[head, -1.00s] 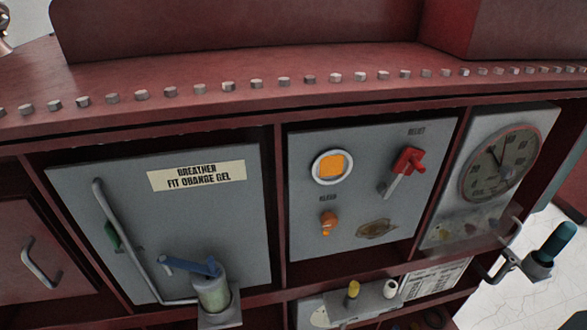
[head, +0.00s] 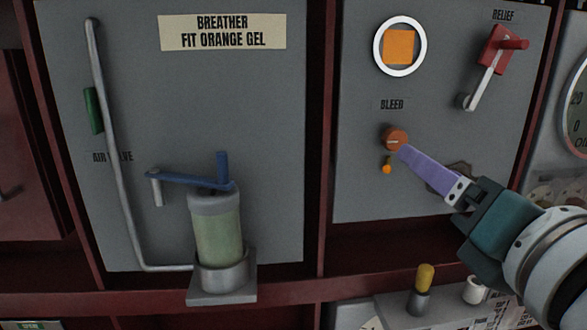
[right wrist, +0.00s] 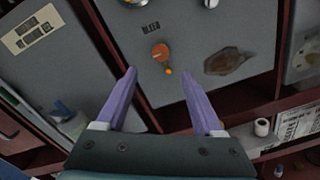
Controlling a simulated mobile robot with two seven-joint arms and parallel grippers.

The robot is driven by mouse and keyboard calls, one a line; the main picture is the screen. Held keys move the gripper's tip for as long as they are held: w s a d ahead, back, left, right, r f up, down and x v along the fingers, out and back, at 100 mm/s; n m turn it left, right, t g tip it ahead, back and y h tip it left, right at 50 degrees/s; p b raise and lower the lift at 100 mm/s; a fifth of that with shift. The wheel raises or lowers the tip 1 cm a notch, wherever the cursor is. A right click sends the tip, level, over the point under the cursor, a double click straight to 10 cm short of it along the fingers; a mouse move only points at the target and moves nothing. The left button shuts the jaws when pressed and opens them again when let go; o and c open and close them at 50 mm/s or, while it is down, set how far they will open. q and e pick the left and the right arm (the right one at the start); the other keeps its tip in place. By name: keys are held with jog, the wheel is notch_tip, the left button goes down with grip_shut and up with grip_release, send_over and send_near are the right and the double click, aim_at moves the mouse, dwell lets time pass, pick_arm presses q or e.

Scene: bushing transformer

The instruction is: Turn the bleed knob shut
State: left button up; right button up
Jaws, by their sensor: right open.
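The orange bleed knob (head: 394,138) sits on the grey panel under the BLEED label (head: 391,104). A pale line runs roughly level across its face. A small orange spot (head: 387,169) shows just below it. My right gripper (head: 403,151) reaches in from the lower right, and its purple finger overlaps the knob's lower right edge in the head view. In the right wrist view, the two purple fingers (right wrist: 159,75) are apart and empty, with the knob (right wrist: 160,53) beyond and between their tips. I cannot tell whether they touch it. My left gripper is not in view.
A red relief lever (head: 500,50) is up right of the knob, and a round orange window (head: 400,46) above. A stain (right wrist: 231,61) marks the panel. At left stands a breather jar (head: 217,230) with a blue lever (head: 190,181) and a pipe (head: 110,150).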

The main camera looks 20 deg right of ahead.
aim_at(397, 142)
jog(key=p+x, duration=0.1)
jog(key=x, duration=0.8)
jog(key=shift+w+d+p, duration=0.15)
jog(key=shift+w+p, duration=0.2)
jog(key=shift+c, duration=0.2)
grip_shut()
